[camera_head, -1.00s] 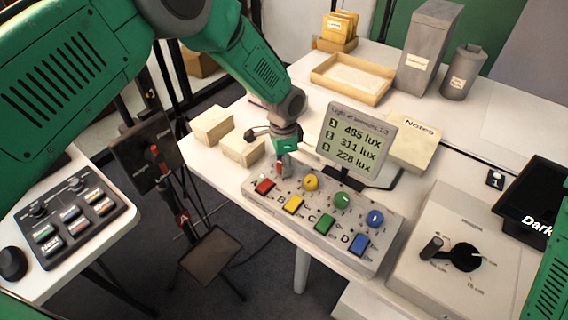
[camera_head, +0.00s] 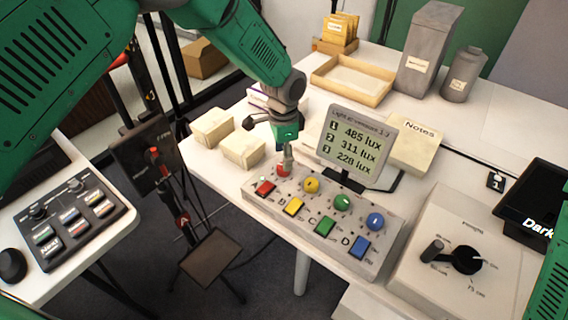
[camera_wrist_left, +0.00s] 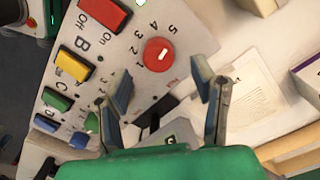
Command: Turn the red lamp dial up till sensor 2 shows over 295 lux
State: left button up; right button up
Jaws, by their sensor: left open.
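The red dial (camera_head: 283,171) sits at the back left of the grey control box (camera_head: 376,262), above the red switch (camera_head: 264,188). The dial also shows in the left wrist view (camera_wrist_left: 158,54), with a white mark on its top and numbers beside it. My left gripper (camera_head: 288,160) is open just above the dial; in the wrist view its fingers (camera_wrist_left: 162,83) are apart and the dial is clear of them. The display (camera_head: 358,147) reads 485 lux for sensor 1, 311 for sensor 2 and 228 for sensor 3. My right gripper is out of view.
Yellow (camera_head: 311,185), green (camera_head: 342,202) and blue (camera_head: 375,221) dials stand in a row right of the red one. Pale boxes (camera_head: 243,149) lie left of my left gripper. A unit with a black knob (camera_head: 466,260) stands at the right.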

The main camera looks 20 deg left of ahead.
pick_arm(q)
notch_tip(320, 180, up, 8)
jog(key=shift+f, duration=0.25)
dwell(0.4)
